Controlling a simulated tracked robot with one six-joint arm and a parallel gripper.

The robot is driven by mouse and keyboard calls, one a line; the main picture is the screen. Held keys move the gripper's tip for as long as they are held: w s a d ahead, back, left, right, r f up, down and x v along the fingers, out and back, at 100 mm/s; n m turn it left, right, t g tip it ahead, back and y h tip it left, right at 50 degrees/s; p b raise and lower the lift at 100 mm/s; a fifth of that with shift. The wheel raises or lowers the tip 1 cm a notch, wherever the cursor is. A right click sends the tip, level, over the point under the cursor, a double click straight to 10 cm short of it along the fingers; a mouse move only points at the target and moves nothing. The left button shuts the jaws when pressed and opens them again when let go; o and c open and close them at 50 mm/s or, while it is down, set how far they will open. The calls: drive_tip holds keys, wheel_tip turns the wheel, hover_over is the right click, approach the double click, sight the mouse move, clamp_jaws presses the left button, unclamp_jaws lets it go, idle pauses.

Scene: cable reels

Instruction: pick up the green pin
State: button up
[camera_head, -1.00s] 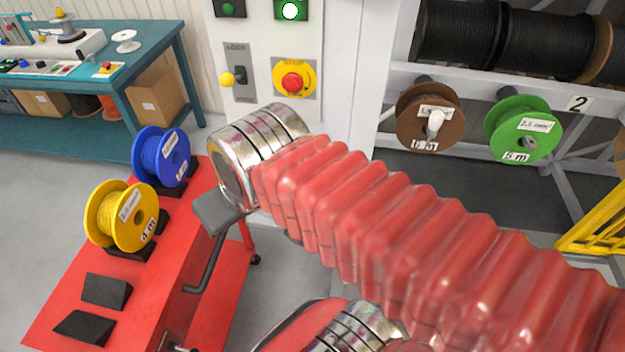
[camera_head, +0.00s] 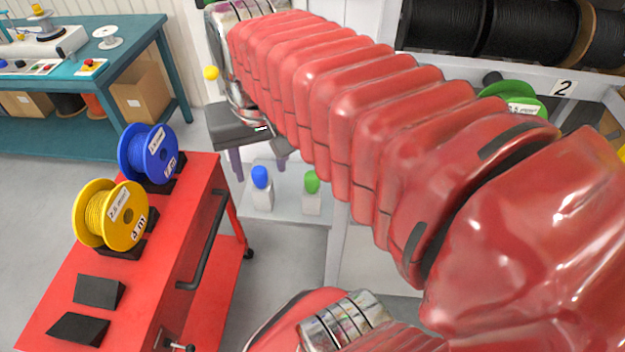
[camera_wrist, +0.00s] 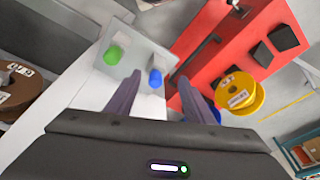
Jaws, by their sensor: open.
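The green pin (camera_head: 311,182) has a rounded green top and a pale base, and stands on a light shelf (camera_head: 290,208) below my arm. It also shows in the wrist view (camera_wrist: 113,54), left of my fingers. A blue pin (camera_head: 260,177) of the same shape stands to its left, and in the wrist view (camera_wrist: 155,77) it appears between my two fingertips. My gripper (camera_head: 259,165) is open and empty, above and apart from the pins. In the wrist view my gripper (camera_wrist: 160,77) points down at the shelf, with both dark fingers spread.
A red cart (camera_head: 190,215) at left carries a blue reel (camera_head: 135,152), a yellow reel (camera_head: 92,215) and black wedge blocks. A green reel (camera_head: 490,90) is partly hidden by my arm. A brown reel (camera_wrist: 18,88) is left in the wrist view. A teal bench stands behind.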

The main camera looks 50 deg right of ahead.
sight(311, 174)
drive_tip(key=s+d+r+m+g, duration=0.2)
drive_tip(key=d+m, duration=0.3)
drive_tip(key=d, duration=0.4)
drive_tip(key=shift+s+d+r+g+y, duration=0.3)
drive_tip(key=shift+r+y, duration=0.1)
drive_tip(key=shift+r, duration=0.3)
drive_tip(key=shift+f, duration=0.1)
wheel_tip(311, 174, down, 8)
drive_tip(key=shift+w+f, duration=0.1)
drive_tip(key=shift+f, duration=0.1)
drive_tip(key=shift+d+f, duration=0.15)
drive_tip(key=shift+f, duration=2.45)
drive_tip(key=shift+c, duration=0.5)
drive_tip(key=c, duration=1)
